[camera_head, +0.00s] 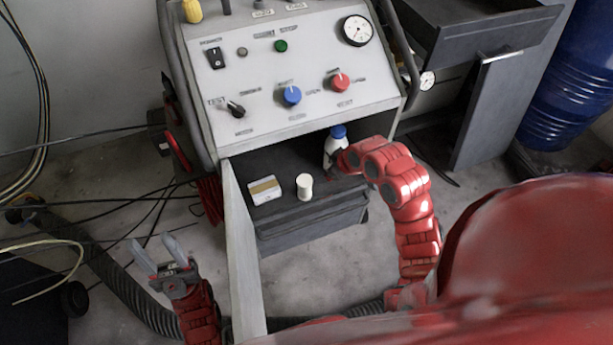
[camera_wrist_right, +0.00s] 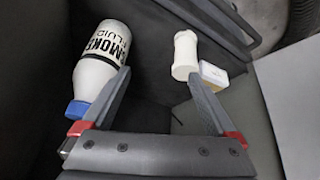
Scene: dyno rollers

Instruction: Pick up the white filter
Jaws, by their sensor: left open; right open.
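The white filter (camera_head: 304,186) is a small pale cylinder standing in the dark open drawer. In the right wrist view the filter (camera_wrist_right: 185,52) lies just beyond the tip of the right-hand finger. My right gripper (camera_wrist_right: 159,75) is open, with nothing between its fingers. In the head view its fingers are hidden by my red wrist, which is over the drawer's right side. My left gripper (camera_head: 150,240) is open and empty, low down left of the drawer, well away from the filter.
A white smoke fluid bottle with a blue cap (camera_head: 336,148) stands right of the filter; in the wrist view the bottle (camera_wrist_right: 98,62) is close beside the left-hand finger. A white and tan box (camera_head: 265,190) is left of the filter. The control panel (camera_head: 290,75) rises behind the drawer (camera_head: 312,226).

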